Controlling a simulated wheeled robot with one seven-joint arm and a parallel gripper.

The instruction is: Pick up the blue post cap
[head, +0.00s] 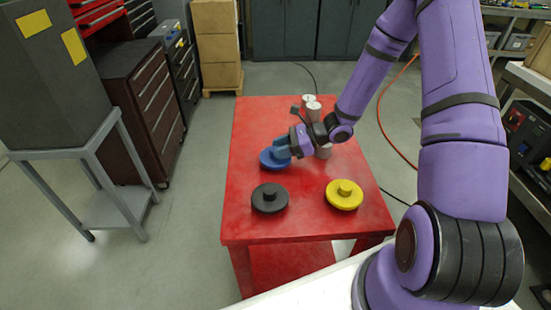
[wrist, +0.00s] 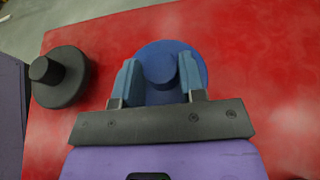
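The blue post cap (wrist: 172,55) is a round disc with a raised knob in its middle. In the head view the blue post cap (head: 268,160) lies on the red table, partly hidden by my gripper. My gripper (head: 282,150) is low over the cap, reaching in from the right. In the wrist view my gripper (wrist: 160,76) is open, with one blue finger on each side of the knob. A gap shows between the left finger and the knob; the right finger is close to it. I cannot tell whether that finger touches.
On the red table (head: 305,220), a black cap (head: 269,198) and a yellow cap (head: 344,194) lie nearer me. A grey post (head: 312,110) stands beyond my gripper. The black cap also shows at left in the wrist view (wrist: 60,77). The table's left side is clear.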

